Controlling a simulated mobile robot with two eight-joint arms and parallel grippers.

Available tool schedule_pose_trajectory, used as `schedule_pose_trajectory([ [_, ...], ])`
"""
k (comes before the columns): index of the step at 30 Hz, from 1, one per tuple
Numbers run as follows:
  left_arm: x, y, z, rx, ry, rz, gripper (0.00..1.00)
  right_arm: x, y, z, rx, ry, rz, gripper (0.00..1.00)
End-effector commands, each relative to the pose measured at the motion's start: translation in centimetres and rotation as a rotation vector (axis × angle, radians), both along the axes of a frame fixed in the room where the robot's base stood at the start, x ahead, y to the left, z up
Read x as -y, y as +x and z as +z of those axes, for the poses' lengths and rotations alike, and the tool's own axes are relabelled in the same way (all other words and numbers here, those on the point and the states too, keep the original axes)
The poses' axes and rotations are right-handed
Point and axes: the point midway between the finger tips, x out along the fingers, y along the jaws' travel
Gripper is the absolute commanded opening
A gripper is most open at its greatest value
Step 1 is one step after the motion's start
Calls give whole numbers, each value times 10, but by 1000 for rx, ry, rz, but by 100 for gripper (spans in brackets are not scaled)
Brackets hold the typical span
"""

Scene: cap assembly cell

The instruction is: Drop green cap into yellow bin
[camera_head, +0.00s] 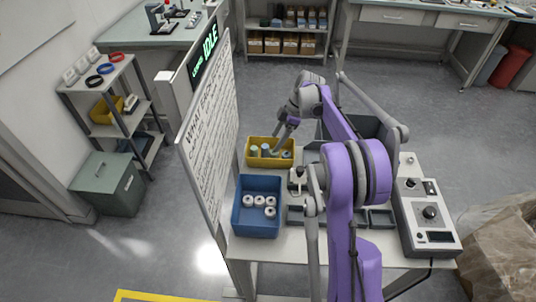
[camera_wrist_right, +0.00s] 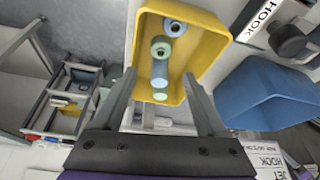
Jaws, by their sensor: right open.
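The yellow bin (camera_head: 248,162) stands at the back left of the table in the head view; it also shows in the right wrist view (camera_wrist_right: 207,28). Inside it, a pale green cap (camera_wrist_right: 160,48) with a dark hole lies in the middle. A blue-grey cap (camera_wrist_right: 174,27) lies beyond it, and a pale blue-green piece (camera_wrist_right: 159,80) is nearer my gripper. My right gripper (camera_head: 280,146) is over the bin; its fingers are spread wide in the wrist view (camera_wrist_right: 160,82), with nothing seen pinched between them. My left gripper is not in view.
A blue bin (camera_head: 237,222) with several white ring-shaped caps stands in front of the yellow bin. A whiteboard panel (camera_head: 208,125) rises along the table's left side. A grey control box (camera_head: 430,218) sits at the right edge.

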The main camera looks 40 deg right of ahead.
Motion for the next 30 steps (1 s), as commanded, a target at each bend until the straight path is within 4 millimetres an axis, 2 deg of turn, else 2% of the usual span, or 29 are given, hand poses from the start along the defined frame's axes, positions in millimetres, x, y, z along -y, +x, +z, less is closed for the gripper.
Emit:
schedule_pose_trajectory([
  [15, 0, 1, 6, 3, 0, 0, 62, 31, -17, 84, 0, 0, -2, 74],
  [21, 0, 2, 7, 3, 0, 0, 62, 34, -20, 96, 0, 0, 0, 74],
  [30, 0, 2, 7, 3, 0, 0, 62, 34, -20, 96, 0, 0, 0, 74],
])
